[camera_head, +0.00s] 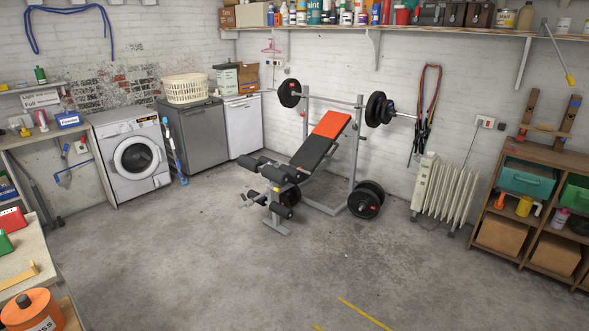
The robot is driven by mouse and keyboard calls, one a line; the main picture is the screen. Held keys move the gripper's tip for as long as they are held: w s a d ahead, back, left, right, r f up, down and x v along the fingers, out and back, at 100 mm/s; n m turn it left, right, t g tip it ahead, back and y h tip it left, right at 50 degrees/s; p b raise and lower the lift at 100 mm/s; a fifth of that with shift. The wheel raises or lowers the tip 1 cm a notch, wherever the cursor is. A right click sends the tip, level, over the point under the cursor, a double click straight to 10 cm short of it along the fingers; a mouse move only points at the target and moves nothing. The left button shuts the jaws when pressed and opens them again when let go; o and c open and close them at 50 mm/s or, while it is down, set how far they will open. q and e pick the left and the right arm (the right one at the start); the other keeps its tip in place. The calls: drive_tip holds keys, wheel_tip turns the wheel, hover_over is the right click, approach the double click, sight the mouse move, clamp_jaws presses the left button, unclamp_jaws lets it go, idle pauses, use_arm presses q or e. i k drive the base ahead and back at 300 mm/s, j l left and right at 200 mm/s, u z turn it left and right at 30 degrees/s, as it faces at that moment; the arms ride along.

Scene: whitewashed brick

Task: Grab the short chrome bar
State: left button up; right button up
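No separate short chrome bar can be made out with certainty. The nearest match is the silver barbell (335,101), which lies across the uprights of the weight bench (318,150) in the middle of the room. It carries dark plates at both ends, and a bare silver end (404,115) sticks out on the right. More dark plates (366,200) sit low at the bench's right side. Neither of my grippers is in view.
A washing machine (132,153) and grey cabinets stand along the back left wall. A radiator (447,189) and a wooden shelf unit (532,211) are on the right. A workbench edge (28,250) is at the left. The concrete floor in front is clear.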

sight(288, 164)
drive_tip(key=i, duration=1.9)
drive_tip(key=i+z, duration=0.1)
drive_tip(key=i, duration=0.45)
drive_tip(key=i+j, duration=0.15)
drive_tip(key=i, duration=0.4)
drive_tip(key=i+j+z, duration=0.15)
drive_tip(key=i, duration=0.35)
drive_tip(key=i+j+z, duration=0.1)
drive_tip(key=i, duration=0.45)
drive_tip(key=i+j+z, duration=0.1)
drive_tip(key=i+j, duration=0.15)
drive_tip(key=i, duration=0.3)
drive_tip(key=i+j+z, duration=0.3)
drive_tip(key=i+l, duration=0.05)
drive_tip(key=i, duration=0.05)
